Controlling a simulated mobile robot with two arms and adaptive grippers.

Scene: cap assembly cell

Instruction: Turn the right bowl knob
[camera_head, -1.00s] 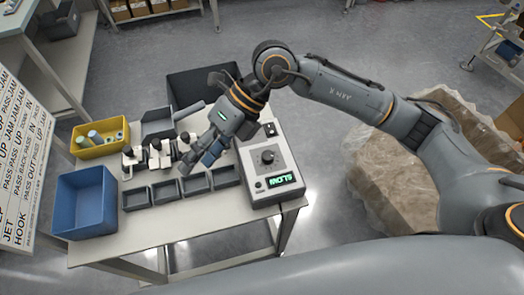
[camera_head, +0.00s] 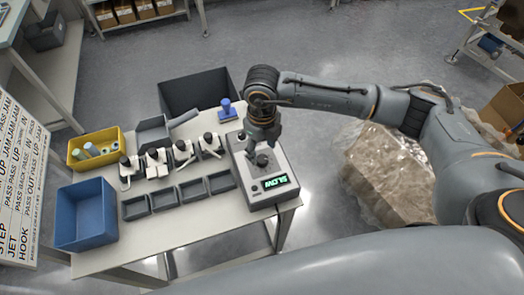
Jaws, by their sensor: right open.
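A grey control box (camera_head: 279,202) stands at the right end of the table. A dark round knob (camera_head: 262,160) sits on its top face. A lit green display (camera_head: 276,183) lies below the knob and appears to read "SLOW". My right gripper (camera_head: 262,146) is open and points down over the knob, with its fingers at the knob's far side. I cannot tell whether they touch it. The gripper hides the far part of the box top. My left gripper is not in view.
Several white-and-black fixtures (camera_head: 157,162) stand left of the box, behind a row of small grey trays (camera_head: 165,200). A blue bin (camera_head: 87,215) and a yellow bin (camera_head: 95,149) stand at the left. A blue-handled stamp-like object (camera_head: 227,112) stands at the back.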

